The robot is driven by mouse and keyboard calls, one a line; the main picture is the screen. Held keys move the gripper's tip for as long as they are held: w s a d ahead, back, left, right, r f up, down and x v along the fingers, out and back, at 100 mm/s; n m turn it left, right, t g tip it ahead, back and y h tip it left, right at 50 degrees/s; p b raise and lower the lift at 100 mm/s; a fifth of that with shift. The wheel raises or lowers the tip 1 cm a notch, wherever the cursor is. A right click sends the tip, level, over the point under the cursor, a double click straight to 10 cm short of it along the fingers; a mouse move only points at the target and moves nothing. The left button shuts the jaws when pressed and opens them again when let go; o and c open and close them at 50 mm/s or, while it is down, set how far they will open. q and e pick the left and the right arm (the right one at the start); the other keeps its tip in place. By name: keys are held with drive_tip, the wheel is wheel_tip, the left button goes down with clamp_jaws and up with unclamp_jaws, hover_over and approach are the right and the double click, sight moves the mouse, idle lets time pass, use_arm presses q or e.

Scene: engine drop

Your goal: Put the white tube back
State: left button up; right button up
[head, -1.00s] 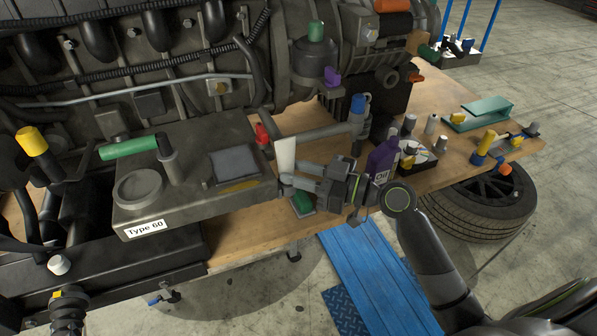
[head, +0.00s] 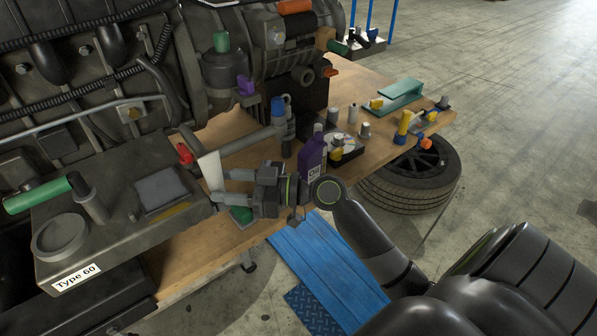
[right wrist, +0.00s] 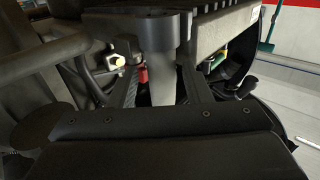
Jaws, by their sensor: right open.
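The white tube (head: 211,171) is a pale, roughly upright piece, tilted slightly, at the right edge of the grey "Type 60" box in the head view. My right gripper (head: 221,188) reaches it from the right, with its fingers spread and their tips at the tube's lower part. In the right wrist view a pale grey-white piece, apparently the tube (right wrist: 161,88), shows between the two open fingers. I cannot tell whether either finger touches it. The tube's lower end is partly hidden. My left gripper is out of view.
The grey box (head: 115,215) lies left, below the large engine (head: 120,60). A red-capped part (head: 184,152) is just behind the tube. A purple oil bottle (head: 311,155) and several small containers stand right on the wooden bench (head: 375,125). A blue ramp (head: 335,265) lies below.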

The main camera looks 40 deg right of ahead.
drive_tip(key=p+v, duration=0.1)
drive_tip(key=v, duration=1.6)
drive_tip(key=shift+s+f, duration=0.2)
drive_tip(key=shift+s, duration=0.05)
idle(0.5)
drive_tip(key=shift+f, duration=0.1)
